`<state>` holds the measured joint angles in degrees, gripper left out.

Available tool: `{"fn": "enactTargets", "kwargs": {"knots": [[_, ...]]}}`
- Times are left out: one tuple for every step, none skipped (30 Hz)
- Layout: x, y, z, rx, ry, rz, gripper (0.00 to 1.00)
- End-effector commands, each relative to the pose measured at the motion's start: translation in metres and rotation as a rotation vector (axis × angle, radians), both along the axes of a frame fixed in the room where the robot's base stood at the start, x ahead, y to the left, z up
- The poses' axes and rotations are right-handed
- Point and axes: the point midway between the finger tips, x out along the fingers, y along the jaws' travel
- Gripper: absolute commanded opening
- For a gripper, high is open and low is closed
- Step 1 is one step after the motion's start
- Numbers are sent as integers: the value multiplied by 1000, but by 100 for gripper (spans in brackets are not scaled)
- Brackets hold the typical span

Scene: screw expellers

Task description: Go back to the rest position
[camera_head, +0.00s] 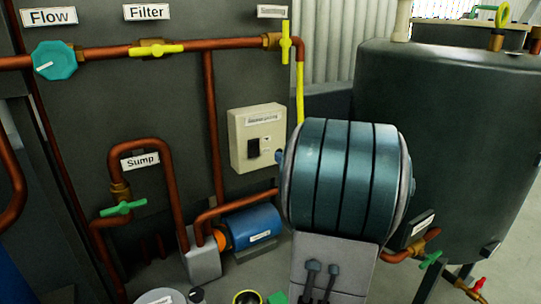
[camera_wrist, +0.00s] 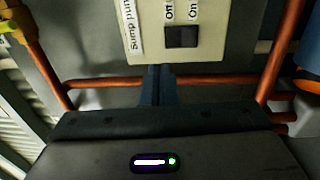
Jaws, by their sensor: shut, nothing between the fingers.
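My gripper (camera_wrist: 157,72) shows in the wrist view as narrow blue fingers, closed together, with nothing visible between them. They point at the lower edge of the cream switch box (camera_wrist: 150,45). Its black rocker switch (camera_wrist: 181,37) sits beyond the fingertips, beside the words Off and On. In the head view only a small blue tip of my gripper (camera_head: 279,157) shows, at the right side of the switch box (camera_head: 240,130). My large teal arm link hides the rest of the gripper. I cannot tell whether the fingertips touch the box.
Copper pipes (camera_head: 210,110) run across the dark panel around the box. A blue pump motor (camera_head: 252,226) lies below it. A yellow valve handle (camera_head: 285,42) is above right. A big dark tank (camera_head: 445,140) stands at the right, behind my arm.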

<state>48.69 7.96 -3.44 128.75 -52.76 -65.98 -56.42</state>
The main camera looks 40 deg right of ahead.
Motion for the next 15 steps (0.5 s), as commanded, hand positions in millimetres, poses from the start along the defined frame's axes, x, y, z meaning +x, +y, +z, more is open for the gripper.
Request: {"fn": "enactTargets", "kwargs": {"knots": [[-6,0,1,0,0,-1,0],[-9,1,2,0,-1,0,0],[-12,2,2,0,-1,1,0],[-14,2,2,1,0,2,0],[-15,2,2,1,0,2,0],[-16,3,2,1,0,2,0],[-17,3,2,1,0,2,0],[-17,3,2,2,0,3,0],[-17,3,2,2,0,3,0],[-17,3,2,2,0,4,0],[-17,4,2,2,0,4,0],[-16,4,2,2,0,5,0],[-16,4,2,2,0,5,0],[-16,4,2,2,0,5,0],[-16,4,2,1,0,5,0]]}}
